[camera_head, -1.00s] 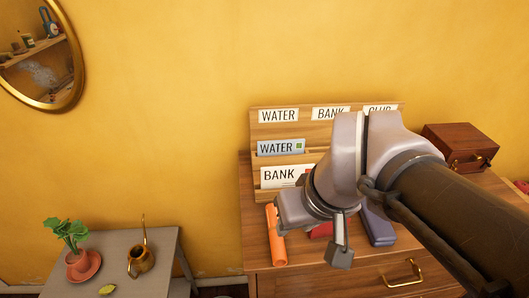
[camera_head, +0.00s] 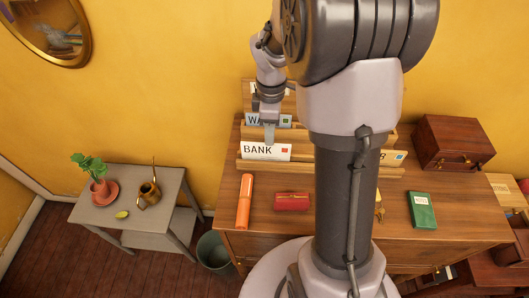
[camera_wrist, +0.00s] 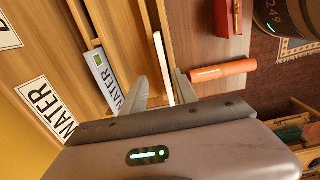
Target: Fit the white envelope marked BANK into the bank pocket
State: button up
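The white BANK envelope (camera_head: 258,152) with a red stamp stands upright in the front tier of the wooden rack (camera_head: 247,165), at its left end. In the wrist view the envelope (camera_wrist: 161,62) shows as a thin white edge between my fingers. My gripper (camera_head: 269,138) points down at the envelope's top edge. In the wrist view my gripper (camera_wrist: 163,82) is open, with a gap on each side of the envelope. A WATER label (camera_wrist: 45,110) is on the rack's back board. The bank pocket is hidden behind my arm in the head view.
A blue WATER envelope (camera_head: 285,120) stands in the tier behind. An orange tube (camera_head: 244,202), a red purse (camera_head: 292,202) and a green book (camera_head: 422,210) lie on the dresser top. A wooden box (camera_head: 452,143) stands right of the rack. A part-hidden envelope (camera_head: 397,155) shows at the rack's right.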

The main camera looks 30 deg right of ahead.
aim_at(266, 154)
jog(key=f, duration=0.1)
jog(key=a+f, duration=0.1)
jog(key=f, duration=0.1)
jog(key=f+b, duration=0.1)
jog(key=shift+s+a+f, duration=0.1)
jog(key=shift+a+f, duration=0.15)
jog(key=shift+f, duration=0.05)
jog(key=shift+d+f, duration=0.1)
jog(key=shift+f, duration=0.3)
jog(key=shift+c, duration=0.8)
grip_shut()
jog(key=shift+r, duration=0.15)
